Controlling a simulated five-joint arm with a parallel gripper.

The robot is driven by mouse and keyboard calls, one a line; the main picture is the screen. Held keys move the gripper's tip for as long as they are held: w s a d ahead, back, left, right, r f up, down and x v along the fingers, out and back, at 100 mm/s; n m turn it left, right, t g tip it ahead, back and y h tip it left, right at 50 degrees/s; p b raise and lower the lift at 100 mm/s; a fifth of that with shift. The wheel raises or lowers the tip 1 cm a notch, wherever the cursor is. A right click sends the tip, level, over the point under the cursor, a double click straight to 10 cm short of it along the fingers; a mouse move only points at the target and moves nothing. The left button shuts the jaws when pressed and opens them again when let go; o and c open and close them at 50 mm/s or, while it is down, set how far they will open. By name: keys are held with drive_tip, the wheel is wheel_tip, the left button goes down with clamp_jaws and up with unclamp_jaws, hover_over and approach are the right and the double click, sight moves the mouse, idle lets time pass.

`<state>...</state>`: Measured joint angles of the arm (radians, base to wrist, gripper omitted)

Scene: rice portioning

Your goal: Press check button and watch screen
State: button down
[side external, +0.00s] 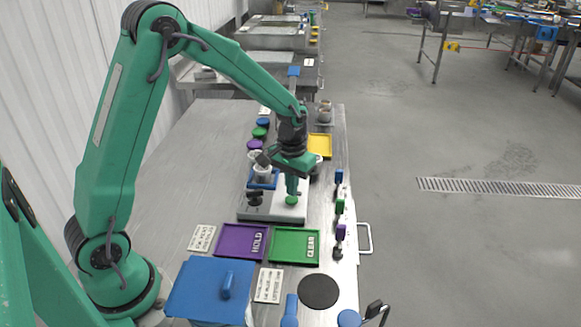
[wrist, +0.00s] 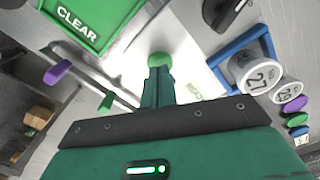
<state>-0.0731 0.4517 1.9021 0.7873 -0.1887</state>
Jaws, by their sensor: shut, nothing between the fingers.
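The green check button (side external: 291,200) stands on a white plate (side external: 298,212) on the steel table; it also shows in the wrist view (wrist: 160,60). My gripper (side external: 292,188) points down over it, fingers together and empty. In the wrist view the fingertips (wrist: 159,72) meet the button's near edge in the picture. I cannot tell whether they press it. Green lettering (wrist: 193,90) on the plate is partly hidden by my fingers. A dark knob (side external: 254,199) stands left of the plate. I cannot make out a lit screen in either view.
A green CLEAR tray (side external: 284,253) and purple HOLD tray (side external: 232,247) lie in front. A yellow tray (side external: 320,139) is behind. Colored handles (side external: 340,207) line the right edge. The table's left side is clear.

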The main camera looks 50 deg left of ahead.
drive_tip(key=shift+f, duration=1.05)
drive_tip(key=shift+r, duration=0.1)
idle(0.3)
drive_tip(key=shift+r, duration=2.95)
drive_tip(key=shift+s+r, duration=0.15)
drive_tip(key=shift+r, duration=0.25)
drive_tip(key=s+d+r+m+t, duration=0.1)
drive_tip(key=s+r+t, duration=0.1)
drive_tip(key=s+r, duration=0.5)
drive_tip(key=s+d+r+m+t, duration=0.2)
drive_tip(key=s+r, duration=0.4)
drive_tip(key=s, duration=0.7)
drive_tip(key=shift+s+r+t, duration=0.4)
drive_tip(key=shift+t, duration=0.4)
